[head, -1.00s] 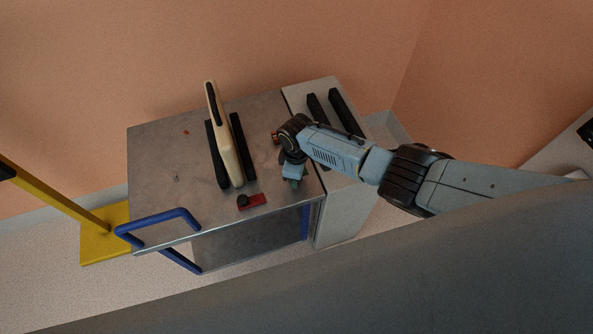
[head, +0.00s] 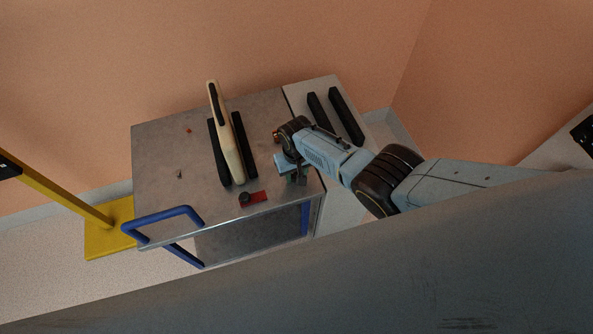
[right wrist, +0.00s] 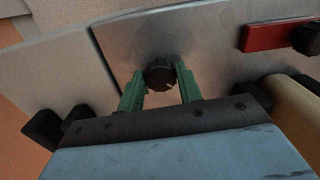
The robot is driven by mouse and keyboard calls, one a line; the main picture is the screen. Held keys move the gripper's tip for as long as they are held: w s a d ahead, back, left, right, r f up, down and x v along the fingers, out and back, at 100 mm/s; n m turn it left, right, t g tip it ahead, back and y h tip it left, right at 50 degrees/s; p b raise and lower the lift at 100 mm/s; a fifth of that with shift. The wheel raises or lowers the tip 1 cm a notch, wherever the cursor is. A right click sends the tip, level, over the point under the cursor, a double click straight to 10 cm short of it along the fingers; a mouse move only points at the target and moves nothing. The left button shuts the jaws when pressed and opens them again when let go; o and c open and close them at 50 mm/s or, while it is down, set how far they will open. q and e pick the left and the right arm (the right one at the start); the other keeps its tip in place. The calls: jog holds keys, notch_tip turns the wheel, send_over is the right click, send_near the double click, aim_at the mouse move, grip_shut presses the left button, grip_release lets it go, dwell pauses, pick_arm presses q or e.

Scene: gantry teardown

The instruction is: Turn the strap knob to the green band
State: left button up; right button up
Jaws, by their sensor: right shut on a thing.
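A black round knob (right wrist: 160,75) with a small pale pointer mark stands on the grey metal top in the right wrist view. My right gripper (right wrist: 160,85) has its green fingers on either side of the knob and is shut on it. In the head view the right gripper (head: 292,178) points down at the front right of the cart top, and my wrist hides the knob there. No green band can be made out around the knob. My left gripper is out of view.
A red block (head: 253,199) with a black knob sits left of the gripper. A cream bar (head: 226,135) lies between black rails. A pale side surface (head: 297,96) holds two black bars.

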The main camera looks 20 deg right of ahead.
jog(key=m, duration=0.5)
jog(key=shift+a+m, duration=0.1)
jog(key=shift+m, duration=0.2)
jog(key=m, duration=0.5)
jog(key=shift+w, duration=0.15)
jog(key=m, duration=1)
jog(key=shift+w+r+m, duration=0.1)
jog(key=shift+w+m, duration=0.05)
jog(key=shift+m, duration=0.15)
jog(key=o, duration=1)
